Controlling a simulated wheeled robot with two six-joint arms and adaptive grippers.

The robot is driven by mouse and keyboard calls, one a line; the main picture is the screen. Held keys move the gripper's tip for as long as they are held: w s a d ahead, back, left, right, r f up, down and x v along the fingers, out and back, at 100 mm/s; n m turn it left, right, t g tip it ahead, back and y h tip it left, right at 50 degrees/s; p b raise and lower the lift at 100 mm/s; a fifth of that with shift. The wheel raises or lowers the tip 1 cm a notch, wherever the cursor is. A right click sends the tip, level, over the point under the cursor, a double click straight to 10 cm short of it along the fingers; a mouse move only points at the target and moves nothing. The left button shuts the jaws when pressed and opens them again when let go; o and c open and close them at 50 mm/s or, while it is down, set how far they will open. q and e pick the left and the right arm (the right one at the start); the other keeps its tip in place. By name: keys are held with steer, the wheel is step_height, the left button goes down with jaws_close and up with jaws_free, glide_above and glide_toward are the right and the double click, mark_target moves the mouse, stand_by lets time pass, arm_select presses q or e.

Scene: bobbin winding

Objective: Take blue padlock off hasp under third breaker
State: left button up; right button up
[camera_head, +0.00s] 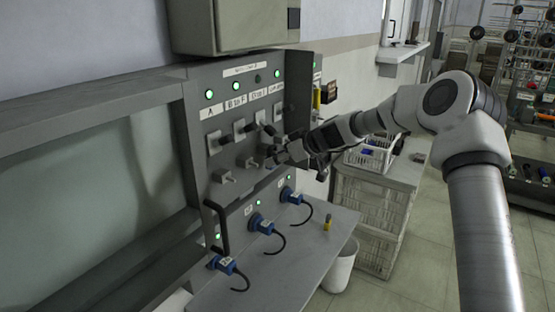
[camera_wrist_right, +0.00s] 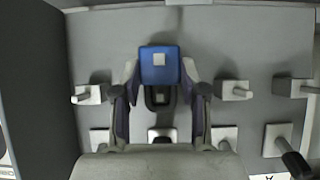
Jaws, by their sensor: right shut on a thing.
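The grey panel (camera_head: 215,165) has a row of labelled breakers with small hasps below them. My right gripper (camera_head: 275,154) reaches the hasp row below the third breaker in the head view. In the right wrist view the blue padlock (camera_wrist_right: 160,62) sits between the two fingers of my right gripper (camera_wrist_right: 160,72), which are shut on its sides. In the head view the padlock is hidden by the gripper. My left gripper is not in view.
Neighbouring hasps (camera_wrist_right: 235,90) stand out on both sides of the fingers. Blue plugs (camera_head: 261,223) with black cables jut out below, over a grey table (camera_head: 310,248). A yellow-black item (camera_head: 327,222) lies there. White crates (camera_head: 370,215) stand to the right.

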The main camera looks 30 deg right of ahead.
steer(key=shift+d+r, duration=0.1)
steer(key=s+d+p, duration=0.2)
steer(key=s, duration=0.3)
steer(key=shift+s, duration=0.3)
stand_by(0.5)
